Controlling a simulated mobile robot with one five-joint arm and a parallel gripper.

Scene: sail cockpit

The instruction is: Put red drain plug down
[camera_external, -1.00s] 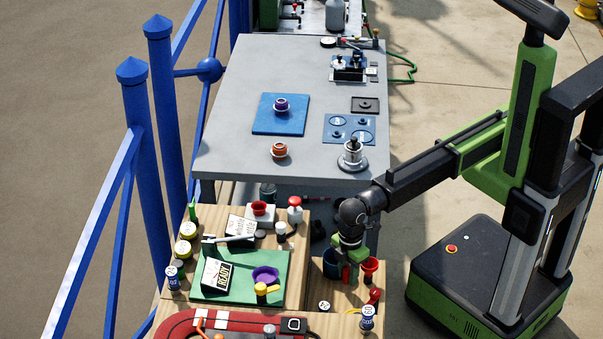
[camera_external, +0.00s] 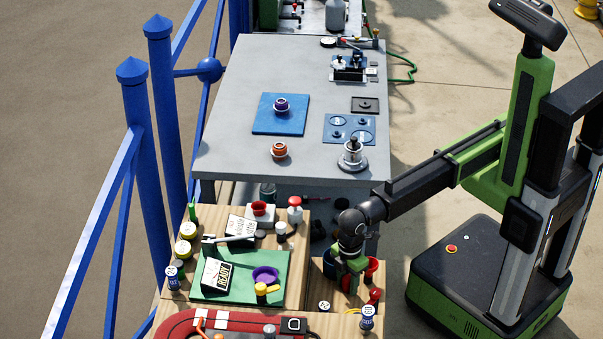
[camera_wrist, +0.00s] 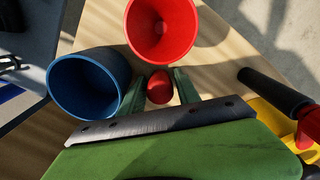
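The red drain plug (camera_wrist: 160,87) shows in the wrist view as a small rounded red piece between my two fingers. My gripper (camera_wrist: 160,90) appears closed on it, with a finger against each side. In the external view my gripper (camera_external: 348,280) points down low over the small wooden surface at the right, between a blue cup (camera_external: 330,264) and a red cup (camera_external: 372,266). The plug's underside is hidden, so I cannot tell whether it touches the wood.
In the wrist view the blue cup (camera_wrist: 88,85) is close on the left and the red cup (camera_wrist: 162,28) just beyond the plug. A red-capped bottle (camera_external: 367,315) stands in front. A green mat (camera_external: 215,290) with tools lies to the left, and a grey table (camera_external: 225,130) behind.

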